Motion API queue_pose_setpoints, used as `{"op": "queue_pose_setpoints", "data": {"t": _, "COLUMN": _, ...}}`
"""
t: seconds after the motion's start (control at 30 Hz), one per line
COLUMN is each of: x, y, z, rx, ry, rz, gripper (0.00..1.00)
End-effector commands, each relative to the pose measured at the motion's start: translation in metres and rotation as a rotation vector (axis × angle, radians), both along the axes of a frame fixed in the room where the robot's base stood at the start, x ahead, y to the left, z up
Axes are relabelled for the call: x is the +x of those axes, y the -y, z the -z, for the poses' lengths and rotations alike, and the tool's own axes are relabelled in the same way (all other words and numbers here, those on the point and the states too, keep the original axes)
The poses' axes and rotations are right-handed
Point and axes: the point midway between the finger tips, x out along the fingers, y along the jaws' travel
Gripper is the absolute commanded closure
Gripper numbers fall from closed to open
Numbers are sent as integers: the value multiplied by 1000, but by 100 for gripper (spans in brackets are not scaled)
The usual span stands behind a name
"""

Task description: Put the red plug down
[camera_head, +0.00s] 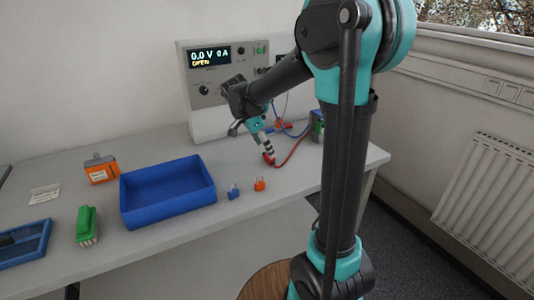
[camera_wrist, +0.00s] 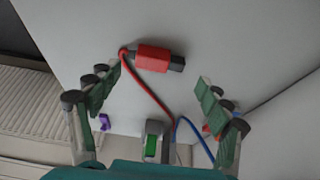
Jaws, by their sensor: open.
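The red plug (camera_wrist: 153,58) lies on the grey table in the wrist view, with a dark grey end and a red cable leading off it. In the head view the red plug (camera_head: 268,159) shows just under my gripper (camera_head: 266,146), on the tabletop in front of the cycler. My gripper (camera_wrist: 160,93) is open in the wrist view, its two green-padded fingers spread wide. The plug lies beyond the fingertips, between their lines, and neither finger visibly touches it. The exact gap is hard to tell.
The cycler (camera_head: 190,108) stands at the back, its display reading 0.0 V, 0 A, OPEN. A blue bin (camera_head: 168,209), an orange battery (camera_head: 101,172), a green battery (camera_head: 87,226), and small blue (camera_head: 233,192) and orange (camera_head: 260,184) pieces sit leftward. A blue cable (camera_wrist: 196,137) lies nearby.

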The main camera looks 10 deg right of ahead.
Motion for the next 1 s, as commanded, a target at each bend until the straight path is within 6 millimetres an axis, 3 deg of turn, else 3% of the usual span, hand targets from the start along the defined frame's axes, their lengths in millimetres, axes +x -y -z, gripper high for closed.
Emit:
{"op": "queue_pose_setpoints", "data": {"t": 0.2, "x": -6, "y": -17, "z": -43, "rx": 0, "ry": 0, "rz": -2, "gripper": 22}}
{"op": "queue_pose_setpoints", "data": {"t": 0.4, "x": -9, "y": -27, "z": -69, "rx": 0, "ry": 0, "rz": -1, "gripper": 22}}
{"op": "queue_pose_setpoints", "data": {"t": 0.6, "x": -11, "y": -31, "z": -78, "rx": 0, "ry": 0, "rz": 0, "gripper": 22}}
{"op": "queue_pose_setpoints", "data": {"t": 1.0, "x": -10, "y": -31, "z": -78, "rx": 0, "ry": 0, "rz": 0, "gripper": 22}}
